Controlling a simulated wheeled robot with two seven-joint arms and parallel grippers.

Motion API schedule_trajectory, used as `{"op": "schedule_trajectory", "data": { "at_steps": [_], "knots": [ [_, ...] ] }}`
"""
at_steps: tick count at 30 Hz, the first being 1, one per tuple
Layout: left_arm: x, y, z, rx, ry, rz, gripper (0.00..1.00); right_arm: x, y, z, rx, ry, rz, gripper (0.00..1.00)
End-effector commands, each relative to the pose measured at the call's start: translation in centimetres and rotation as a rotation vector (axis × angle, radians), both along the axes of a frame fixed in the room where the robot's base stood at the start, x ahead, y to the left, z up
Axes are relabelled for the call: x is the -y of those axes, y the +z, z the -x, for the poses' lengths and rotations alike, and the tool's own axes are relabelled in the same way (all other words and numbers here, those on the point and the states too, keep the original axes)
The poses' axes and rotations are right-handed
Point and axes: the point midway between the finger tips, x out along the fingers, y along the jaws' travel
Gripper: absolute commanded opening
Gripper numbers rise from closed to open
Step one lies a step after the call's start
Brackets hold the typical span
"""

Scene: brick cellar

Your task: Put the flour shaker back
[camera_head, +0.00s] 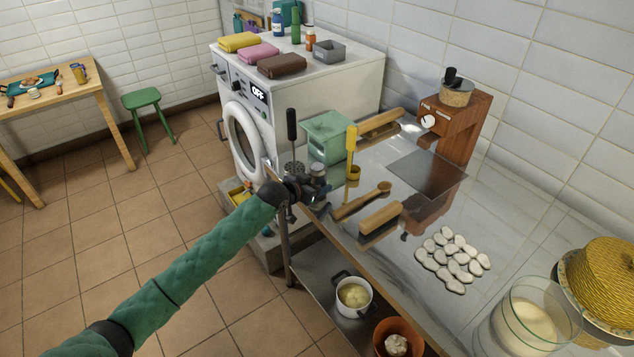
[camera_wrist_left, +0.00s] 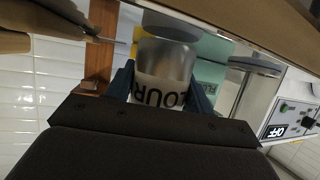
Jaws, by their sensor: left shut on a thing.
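The flour shaker (camera_head: 317,171) is small and greyish, at the left edge of the shiny worktop (camera_head: 345,217) in the head view. My left gripper (camera_head: 305,187) is shut on it. In the left wrist view the shaker (camera_wrist_left: 165,72) sits between the two dark blue fingers of my left gripper (camera_wrist_left: 165,85); its label reads "LOUR", the first letter hidden. The label looks upside down in that view. I cannot tell whether the shaker touches the worktop. My right gripper is not in view.
White dumpling-like pieces (camera_head: 453,262) lie further right. Bare worktop shows between them.

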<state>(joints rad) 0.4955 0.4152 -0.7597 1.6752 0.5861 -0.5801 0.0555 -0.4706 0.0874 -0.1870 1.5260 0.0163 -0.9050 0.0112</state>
Motion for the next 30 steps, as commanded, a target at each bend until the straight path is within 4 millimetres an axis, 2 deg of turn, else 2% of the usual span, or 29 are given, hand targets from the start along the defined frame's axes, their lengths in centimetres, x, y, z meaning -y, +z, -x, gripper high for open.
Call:
{"op": "schedule_trajectory", "data": {
  "at_steps": [12, 13, 16, 27, 30],
  "knots": [
    [0.05, -0.49, 0.01, 0.000, 0.000, 0.000, 0.27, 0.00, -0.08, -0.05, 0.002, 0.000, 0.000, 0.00],
    [0.04, -0.53, 0.01, 0.000, 0.000, 0.000, 0.55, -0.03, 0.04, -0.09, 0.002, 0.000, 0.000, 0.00],
    [0.05, -0.46, 0.01, 0.000, 0.000, 0.000, 0.74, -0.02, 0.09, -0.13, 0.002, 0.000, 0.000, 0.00],
    [0.03, 0.00, 0.01, 0.001, 0.000, 0.001, 0.75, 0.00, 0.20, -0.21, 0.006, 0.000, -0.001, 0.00],
    [-0.61, 0.07, 0.73, 0.002, 0.000, 0.001, 0.75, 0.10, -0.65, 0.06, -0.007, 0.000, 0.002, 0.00]
  ]
}}
